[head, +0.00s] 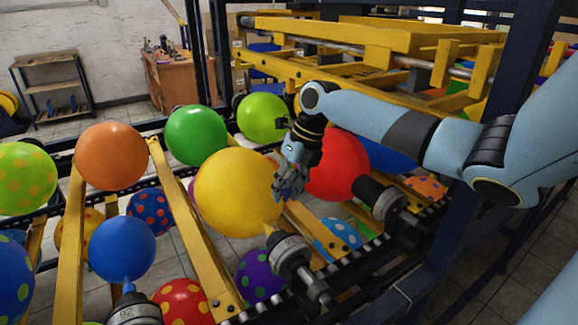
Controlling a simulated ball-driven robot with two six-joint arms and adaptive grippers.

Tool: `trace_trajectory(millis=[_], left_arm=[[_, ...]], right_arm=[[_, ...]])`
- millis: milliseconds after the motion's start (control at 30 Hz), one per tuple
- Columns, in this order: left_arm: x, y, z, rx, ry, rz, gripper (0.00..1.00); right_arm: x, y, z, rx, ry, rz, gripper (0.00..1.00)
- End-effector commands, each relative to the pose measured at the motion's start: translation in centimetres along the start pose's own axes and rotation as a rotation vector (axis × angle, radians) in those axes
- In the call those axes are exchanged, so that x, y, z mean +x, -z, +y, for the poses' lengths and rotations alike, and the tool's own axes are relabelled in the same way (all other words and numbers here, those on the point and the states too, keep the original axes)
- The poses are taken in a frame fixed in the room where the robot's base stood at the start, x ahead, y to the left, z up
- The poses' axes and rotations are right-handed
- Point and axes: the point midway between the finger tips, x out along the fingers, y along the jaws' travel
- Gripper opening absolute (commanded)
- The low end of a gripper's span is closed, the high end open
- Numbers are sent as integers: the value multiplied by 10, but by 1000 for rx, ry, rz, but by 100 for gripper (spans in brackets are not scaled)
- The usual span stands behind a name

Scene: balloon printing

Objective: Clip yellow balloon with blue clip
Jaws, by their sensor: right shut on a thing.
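The yellow balloon (236,190) sits near the middle of the head view. Its neck points down and right onto a grey and black nozzle holder (290,256). My right gripper (287,192) comes in from the right and hangs just right of the balloon, above its neck. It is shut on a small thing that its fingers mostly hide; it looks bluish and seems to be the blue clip. I cannot tell whether the fingers touch the balloon. My left gripper is not in view.
A red balloon (338,165) is close behind and right of my gripper. Green (196,135), orange (110,156) and blue (122,249) balloons stand around the yellow one. Yellow bars (197,240) cross the conveyor. A dark post (490,150) rises at the right.

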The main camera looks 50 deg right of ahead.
Motion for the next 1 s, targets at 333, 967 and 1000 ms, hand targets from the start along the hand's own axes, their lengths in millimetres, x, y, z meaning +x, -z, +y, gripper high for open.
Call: trace_trajectory(millis=[333, 967, 1000], left_arm=[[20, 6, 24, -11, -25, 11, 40], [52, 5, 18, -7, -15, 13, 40], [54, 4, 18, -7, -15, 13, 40]], right_arm=[[23, -4, -1, 1, -1, 1, 1], [60, -10, -2, 0, 0, 1, 1], [63, -10, -1, 0, 0, 1, 1]])
